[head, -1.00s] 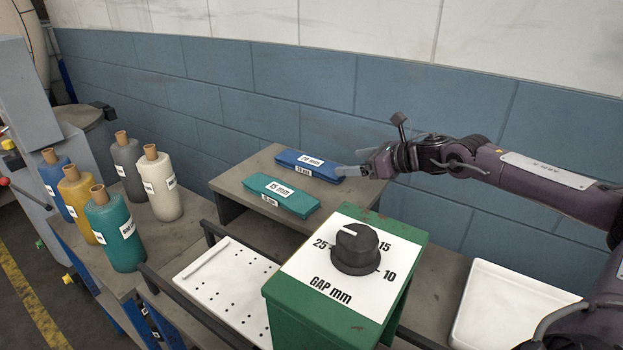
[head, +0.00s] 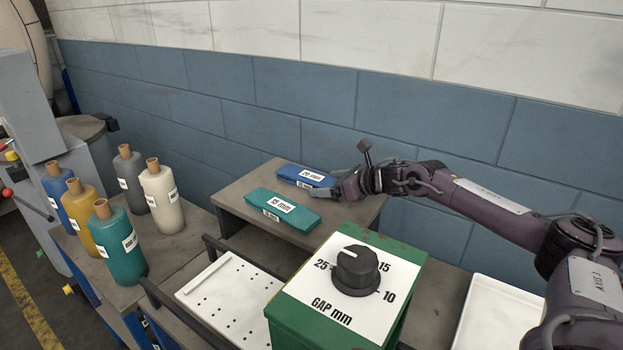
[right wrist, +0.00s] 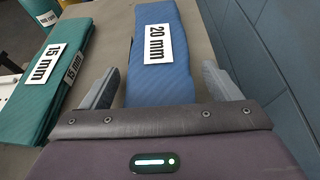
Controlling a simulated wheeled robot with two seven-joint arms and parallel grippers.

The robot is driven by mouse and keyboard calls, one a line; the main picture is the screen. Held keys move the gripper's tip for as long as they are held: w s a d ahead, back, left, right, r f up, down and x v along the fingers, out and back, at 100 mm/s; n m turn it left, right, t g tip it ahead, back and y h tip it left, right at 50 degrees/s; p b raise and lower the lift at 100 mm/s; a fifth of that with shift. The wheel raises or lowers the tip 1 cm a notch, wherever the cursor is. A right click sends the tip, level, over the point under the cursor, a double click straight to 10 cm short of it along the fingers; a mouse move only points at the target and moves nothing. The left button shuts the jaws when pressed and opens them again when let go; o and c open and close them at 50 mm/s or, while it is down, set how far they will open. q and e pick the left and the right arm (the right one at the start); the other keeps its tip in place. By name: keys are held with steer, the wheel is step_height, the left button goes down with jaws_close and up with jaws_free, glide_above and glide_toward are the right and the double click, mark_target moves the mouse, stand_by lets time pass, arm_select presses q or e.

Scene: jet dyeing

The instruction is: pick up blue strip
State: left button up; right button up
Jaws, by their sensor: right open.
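The blue strip (head: 297,174), labelled 20 mm, lies on the raised grey shelf (head: 235,196) near the wall. My right gripper (head: 325,184) is at its right end. In the right wrist view the blue strip (right wrist: 161,86) runs between the two open fingers of my right gripper (right wrist: 160,88), with a gap on each side. The fingers do not appear to be closed on it. The teal strip (head: 283,211), labelled 15 mm, lies beside it on the near side, and it also shows in the right wrist view (right wrist: 45,95). My left gripper is not in view.
A green box with a black gap knob (head: 357,270) stands in front of the shelf. A white perforated plate (head: 228,305) lies to its left and a white tray (head: 497,315) to its right. Several coloured bobbins stand at left. The blue wall (head: 420,120) is close behind.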

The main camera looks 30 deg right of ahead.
steer(key=shift+s, duration=0.1)
steer(key=shift+c, duration=0.2)
steer(key=c, duration=1)
steer(key=shift+c, duration=0.5)
steer(key=shift+r, duration=0.15)
